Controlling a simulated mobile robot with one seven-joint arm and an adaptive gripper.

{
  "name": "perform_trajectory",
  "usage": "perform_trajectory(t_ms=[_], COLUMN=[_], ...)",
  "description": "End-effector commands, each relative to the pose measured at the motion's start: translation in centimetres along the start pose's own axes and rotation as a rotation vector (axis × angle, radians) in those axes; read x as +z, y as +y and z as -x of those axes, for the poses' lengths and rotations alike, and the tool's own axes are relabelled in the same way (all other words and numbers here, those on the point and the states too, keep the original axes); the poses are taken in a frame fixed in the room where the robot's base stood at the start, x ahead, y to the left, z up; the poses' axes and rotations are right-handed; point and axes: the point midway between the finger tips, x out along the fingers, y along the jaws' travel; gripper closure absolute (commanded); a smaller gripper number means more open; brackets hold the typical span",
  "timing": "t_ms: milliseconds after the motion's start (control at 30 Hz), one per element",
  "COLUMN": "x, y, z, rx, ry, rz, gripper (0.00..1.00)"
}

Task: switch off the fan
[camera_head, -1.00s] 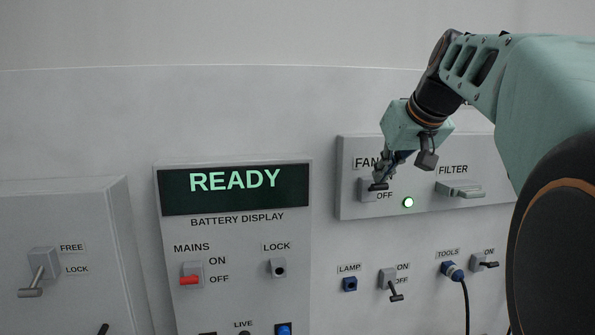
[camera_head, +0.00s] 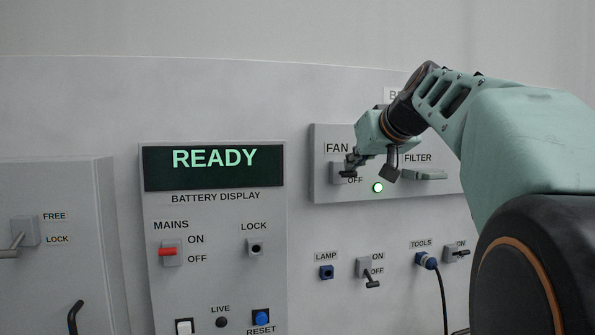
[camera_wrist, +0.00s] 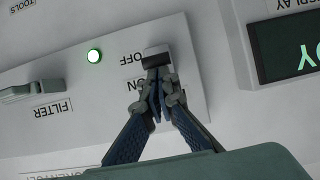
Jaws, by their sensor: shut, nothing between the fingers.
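The FAN switch (camera_head: 337,175) is a small grey block with a dark lever on the upper right panel. The FAN label (camera_head: 337,148) is above it and OFF (camera_head: 355,180) is at its lower right. My gripper (camera_head: 352,160) is at the switch, its fingers shut and empty. In the wrist view the shut fingertips (camera_wrist: 158,84) are right at the dark lever (camera_wrist: 156,60), which lies near the OFF label (camera_wrist: 130,58). The fingers partly cover the switch and the ON label; contact is unclear. The green lamp (camera_head: 377,188) is lit, also in the wrist view (camera_wrist: 95,56).
The FILTER handle (camera_head: 425,175) sticks out right of the fan switch. Below are the LAMP socket (camera_head: 326,272), a toggle (camera_head: 367,270) and the TOOLS plug (camera_head: 427,261) with a cable. The battery display (camera_head: 213,167) reads READY. The wall above is mostly clear.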

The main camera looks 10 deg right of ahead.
Motion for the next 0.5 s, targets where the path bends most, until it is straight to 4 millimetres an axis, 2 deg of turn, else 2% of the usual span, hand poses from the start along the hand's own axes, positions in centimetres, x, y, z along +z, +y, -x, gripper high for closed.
perform_trajectory(t_ms=[33,500], x=[1.1,2.7], y=[0.0,0.0], z=[-0.5,-0.8], rx=[0.001,0.000], ry=[0.021,0.218], rz=[0.000,0.000], gripper=[1.00,1.00])
